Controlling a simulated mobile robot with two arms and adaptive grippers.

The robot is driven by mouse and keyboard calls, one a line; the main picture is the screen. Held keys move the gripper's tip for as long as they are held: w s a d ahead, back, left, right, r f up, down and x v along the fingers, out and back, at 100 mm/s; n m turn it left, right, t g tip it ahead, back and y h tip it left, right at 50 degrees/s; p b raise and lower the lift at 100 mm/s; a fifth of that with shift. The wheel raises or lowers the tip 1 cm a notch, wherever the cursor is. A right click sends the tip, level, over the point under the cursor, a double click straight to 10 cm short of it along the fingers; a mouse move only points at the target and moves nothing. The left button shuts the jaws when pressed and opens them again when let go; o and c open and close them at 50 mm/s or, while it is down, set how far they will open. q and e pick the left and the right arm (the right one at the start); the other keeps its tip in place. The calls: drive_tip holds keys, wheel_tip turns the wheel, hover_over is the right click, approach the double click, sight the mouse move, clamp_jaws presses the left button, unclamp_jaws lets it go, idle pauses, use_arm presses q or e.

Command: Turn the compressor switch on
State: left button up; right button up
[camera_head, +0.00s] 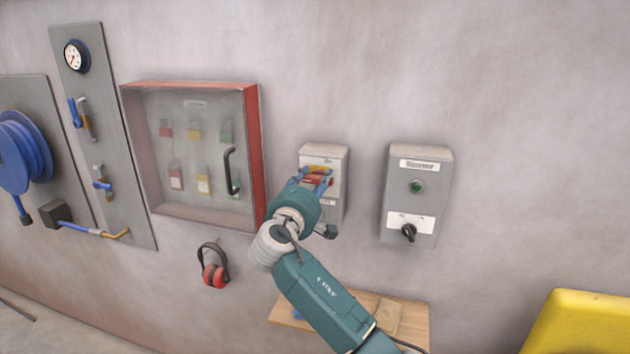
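My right gripper (314,180) is in front of a grey switch box (337,157) on the wall. Its blue fingers are around or just in front of a red part (316,182) on that box. The gripper hides much of the box's lower face, and I cannot tell whether the fingers touch or grip the red part. To the right is a second grey box (400,200) with a green lamp (415,187) and a black rotary knob (408,232). The box labels are too blurred to read surely. My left gripper is not in view.
A red-framed clear cabinet (258,150) with several padlocks is left of the boxes. Red ear defenders (214,272) hang below it. A wooden shelf (415,320) is under the boxes, and a yellow object (580,325) is at lower right. The wall between the boxes is bare.

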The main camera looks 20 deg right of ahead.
drive_tip(key=shift+r, duration=0.1)
drive_tip(key=c, duration=0.7)
drive_tip(key=shift+m+b, duration=0.3)
drive_tip(key=shift+b, duration=0.35)
drive_tip(key=m+b, duration=0.6)
drive_tip(key=b, duration=0.2)
drive_tip(key=m+b, duration=0.6)
drive_tip(key=b, duration=0.2)
drive_tip(key=shift+s+d+m, duration=0.15)
drive_tip(key=shift+m, duration=0.15)
drive_tip(key=m+b, duration=0.3)
drive_tip(key=shift+d+f+m, duration=0.1)
drive_tip(key=shift+f+m, duration=0.1)
drive_tip(key=shift+m, duration=0.1)
drive_tip(key=shift+m+b, duration=0.3)
drive_tip(key=shift+m, duration=0.2)
drive_tip(key=shift+f, duration=0.1)
drive_tip(key=o, duration=0.9)
drive_tip(key=shift+o, duration=0.2)
drive_tip(key=shift+s+d, duration=0.1)
drive_tip(key=shift+d, duration=0.1)
drive_tip(key=shift+a, duration=0.15)
